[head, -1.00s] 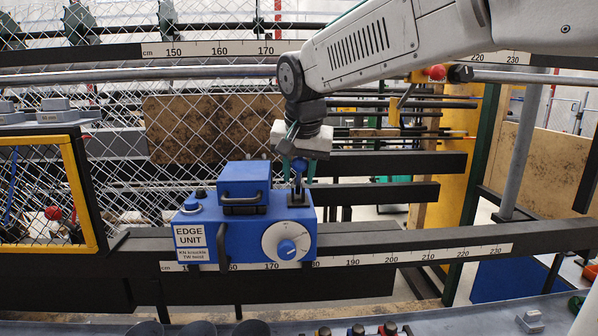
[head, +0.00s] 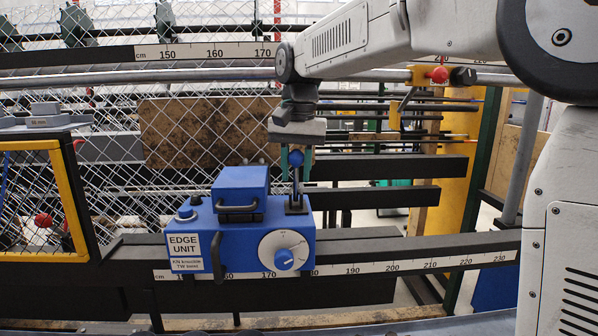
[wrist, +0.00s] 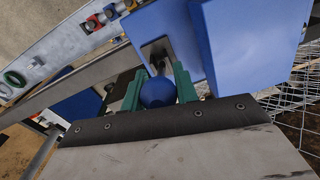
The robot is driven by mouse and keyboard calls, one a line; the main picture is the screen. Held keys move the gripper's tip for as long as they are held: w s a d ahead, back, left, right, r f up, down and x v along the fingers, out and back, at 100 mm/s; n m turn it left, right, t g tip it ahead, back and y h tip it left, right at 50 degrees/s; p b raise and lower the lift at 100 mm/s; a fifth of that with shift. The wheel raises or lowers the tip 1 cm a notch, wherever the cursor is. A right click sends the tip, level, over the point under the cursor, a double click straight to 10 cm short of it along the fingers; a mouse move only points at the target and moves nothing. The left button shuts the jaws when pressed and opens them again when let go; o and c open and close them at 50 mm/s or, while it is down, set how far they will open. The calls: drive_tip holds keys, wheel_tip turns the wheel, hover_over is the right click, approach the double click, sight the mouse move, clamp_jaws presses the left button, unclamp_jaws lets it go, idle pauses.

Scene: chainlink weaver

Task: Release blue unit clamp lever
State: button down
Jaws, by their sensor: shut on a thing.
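The blue edge unit (head: 240,240) sits on the lower black rail, with its label on the left and a white dial (head: 284,251) at its front right. The clamp lever, a grey stem with a blue ball knob (head: 296,158), stands upright from a black base on the unit's right end. My gripper (head: 296,165) is above that end and shut on the knob. In the wrist view the green fingers stand on both sides of the blue knob (wrist: 157,92). The fingers partly hide the stem.
A numbered scale (head: 400,265) runs along the lower rail (head: 440,245), which is clear right of the unit. Chain-link mesh (head: 120,110) hangs behind. A yellow-framed panel (head: 78,205) stands at the left. A red knob (head: 439,75) is on the upper bar.

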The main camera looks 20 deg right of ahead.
sight(296, 150)
drive_tip(key=shift+w, duration=0.15)
drive_tip(key=c, duration=1.1)
unclamp_jaws()
drive_tip(key=shift+r, duration=0.1)
wheel_tip(296, 150, up, 8)
drive_tip(key=shift+d+f, duration=0.15)
